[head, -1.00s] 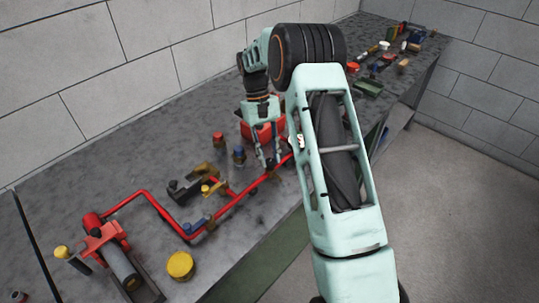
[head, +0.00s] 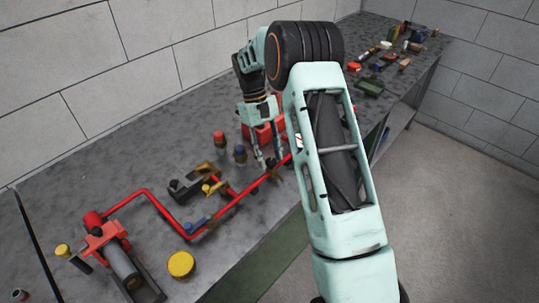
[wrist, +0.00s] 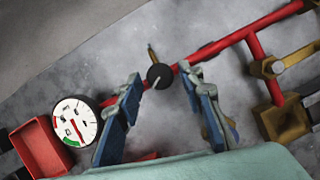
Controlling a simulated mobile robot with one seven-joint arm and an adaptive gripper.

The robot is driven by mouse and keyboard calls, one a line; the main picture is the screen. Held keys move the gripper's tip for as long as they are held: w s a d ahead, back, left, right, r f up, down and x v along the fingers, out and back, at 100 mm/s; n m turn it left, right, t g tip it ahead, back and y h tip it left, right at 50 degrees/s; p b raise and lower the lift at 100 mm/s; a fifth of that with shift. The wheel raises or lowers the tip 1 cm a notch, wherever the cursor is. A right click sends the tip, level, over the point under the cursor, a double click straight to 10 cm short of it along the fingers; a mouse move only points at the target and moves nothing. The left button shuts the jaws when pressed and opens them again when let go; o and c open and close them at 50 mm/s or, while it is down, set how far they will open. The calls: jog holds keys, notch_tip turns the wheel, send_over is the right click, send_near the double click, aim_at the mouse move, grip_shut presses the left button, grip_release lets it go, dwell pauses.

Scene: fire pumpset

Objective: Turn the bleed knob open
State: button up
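The bleed knob (wrist: 160,77) is a small round black knob with a pale pointer line, on the red pipe (wrist: 215,48) in the wrist view. A thin brass stem sticks out beside it. My gripper (wrist: 162,80) is open, its two blue-padded fingers apart, with the knob showing between the fingertips. I cannot tell how far the tips are from it, and no contact shows. In the head view my gripper (head: 267,164) points down over the far end of the red pipe (head: 237,200); I cannot make out the knob there.
A white dial gauge (wrist: 76,121) and a red open box (wrist: 40,147) lie left of the fingers. Brass valve fittings (wrist: 283,122) stand at the right. In the head view, red-capped and blue-capped bottles (head: 219,138) stand close left of my gripper. The bench front edge is near.

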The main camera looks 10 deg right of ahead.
jog(key=shift+o, duration=0.4)
jog(key=v, duration=1.2)
